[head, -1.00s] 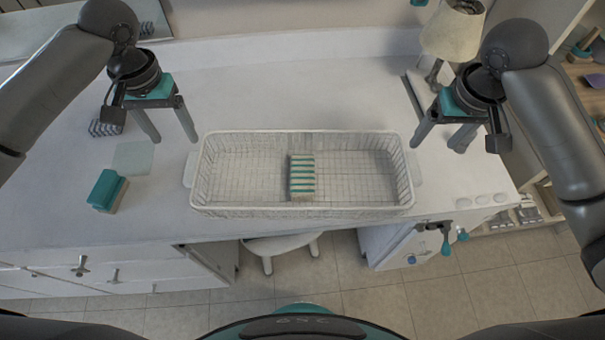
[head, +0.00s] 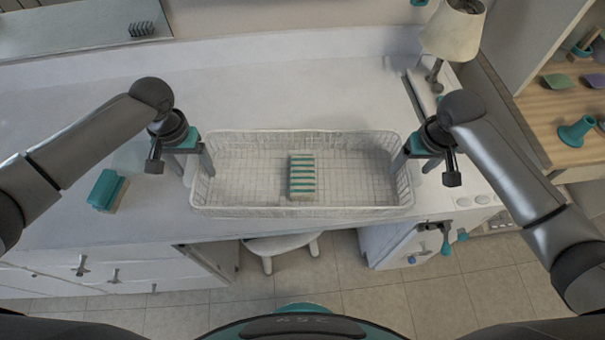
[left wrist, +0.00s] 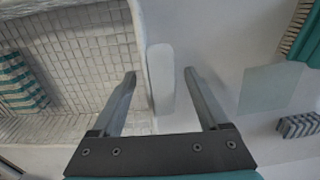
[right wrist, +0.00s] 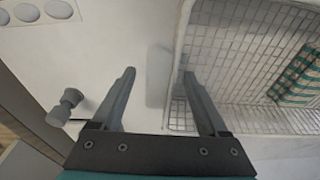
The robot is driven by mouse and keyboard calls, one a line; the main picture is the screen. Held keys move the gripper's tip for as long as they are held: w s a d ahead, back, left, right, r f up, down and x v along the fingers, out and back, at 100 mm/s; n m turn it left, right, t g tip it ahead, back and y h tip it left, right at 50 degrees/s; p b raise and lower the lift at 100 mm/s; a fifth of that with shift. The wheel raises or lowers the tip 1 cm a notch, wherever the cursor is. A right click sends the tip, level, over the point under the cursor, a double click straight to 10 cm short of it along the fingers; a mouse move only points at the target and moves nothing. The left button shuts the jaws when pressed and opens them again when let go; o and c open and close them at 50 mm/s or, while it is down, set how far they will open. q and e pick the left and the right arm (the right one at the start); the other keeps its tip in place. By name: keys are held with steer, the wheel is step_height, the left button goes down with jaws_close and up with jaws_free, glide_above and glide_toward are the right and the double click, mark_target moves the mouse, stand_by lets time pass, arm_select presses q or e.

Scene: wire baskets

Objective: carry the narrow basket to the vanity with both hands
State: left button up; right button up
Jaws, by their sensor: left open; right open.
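The narrow white wire basket (head: 350,205) stands on the white vanity top (head: 290,85), with a teal-and-cream striped block (head: 303,177) inside it. My left gripper (head: 195,175) is open at the basket's left end. In the left wrist view its fingers (left wrist: 160,85) are on either side of the white end handle (left wrist: 161,78), one over the basket side and one outside. My right gripper (head: 410,165) is open at the right end. In the right wrist view its fingers (right wrist: 158,85) straddle the other end handle (right wrist: 157,75). Neither gripper is shut on a handle.
A teal-topped brush or sponge (head: 107,190) lies left of the basket. A lamp (head: 453,35) stands at the back right. A stool (head: 283,248) is under the vanity's front edge. The counter behind the basket is clear.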

arm_select(q)
steer(key=shift+c, duration=0.3)
arm_select(e)
steer(key=shift+c, duration=0.4)
arm_select(q)
jaws_close()
arm_select(e)
jaws_close()
arm_select(q)
steer(key=shift+r, duration=0.1)
arm_select(e)
steer(key=shift+r, duration=0.1)
